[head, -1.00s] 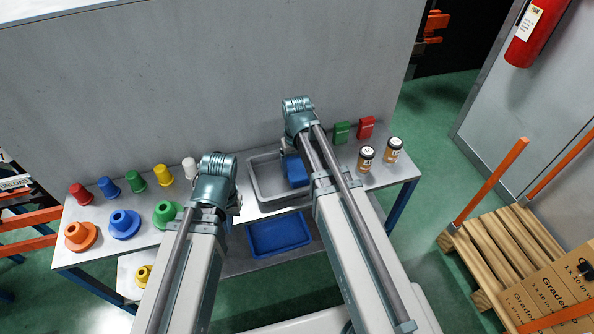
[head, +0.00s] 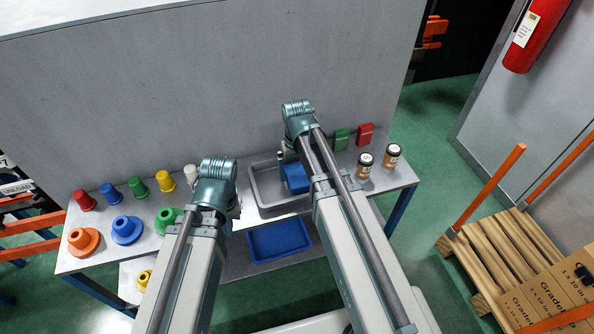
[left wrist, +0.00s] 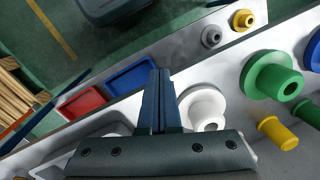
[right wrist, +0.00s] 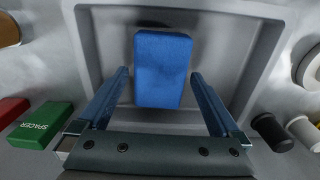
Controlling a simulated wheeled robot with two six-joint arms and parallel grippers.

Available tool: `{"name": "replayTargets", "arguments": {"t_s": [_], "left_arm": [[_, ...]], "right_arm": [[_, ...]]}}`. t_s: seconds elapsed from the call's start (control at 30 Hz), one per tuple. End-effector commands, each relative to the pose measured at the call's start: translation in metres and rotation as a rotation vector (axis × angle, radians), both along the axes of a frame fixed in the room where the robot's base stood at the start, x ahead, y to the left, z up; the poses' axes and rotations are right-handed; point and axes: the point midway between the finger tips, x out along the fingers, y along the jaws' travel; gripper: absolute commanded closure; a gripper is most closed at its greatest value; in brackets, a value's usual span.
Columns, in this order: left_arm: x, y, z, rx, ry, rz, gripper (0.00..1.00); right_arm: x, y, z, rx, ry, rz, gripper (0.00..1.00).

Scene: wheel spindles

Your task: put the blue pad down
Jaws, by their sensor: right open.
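The blue pad (head: 295,179) is in the grey tray (head: 262,190) on the table, partly hidden by my right arm in the head view. In the right wrist view the pad (right wrist: 163,68) lies over the tray floor, within the walls. My right gripper (right wrist: 158,80) is open, with a finger on each side of the pad's near end and gaps between. Whether the pad rests fully flat I cannot tell. My left gripper (left wrist: 158,88) is shut and empty, above the table near a white flanged part (left wrist: 203,108).
Red, blue, green and yellow flanged parts stand at the left of the table. Green (head: 342,138) and red (head: 365,134) boxes and two jars (head: 364,163) stand right of the tray. A blue bin (head: 279,241) is on the lower shelf.

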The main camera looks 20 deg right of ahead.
Motion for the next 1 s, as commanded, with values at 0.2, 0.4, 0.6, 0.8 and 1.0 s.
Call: {"name": "replayTargets", "arguments": {"t_s": [0.2,0.4,0.6,0.8,1.0], "left_arm": [[0.0,0.0,0.038,0.0,0.0,0.0,1.0],[0.0,0.0,0.069,0.0,0.0,0.0,1.0],[0.0,0.0,0.096,0.0,0.0,-0.001,1.0],[0.0,0.0,0.106,0.0,0.0,-0.002,1.0],[0.0,0.0,0.104,0.0,0.0,-0.002,1.0]], "right_arm": [[0.0,0.0,0.038,0.0,0.0,0.0,0.0],[0.0,0.0,0.069,0.0,0.0,0.0,0.0],[0.0,0.0,0.096,0.0,0.0,0.0,0.0],[0.0,0.0,0.106,0.0,0.0,0.0,0.0],[-0.017,0.015,0.104,-0.008,0.006,0.031,0.0]]}}
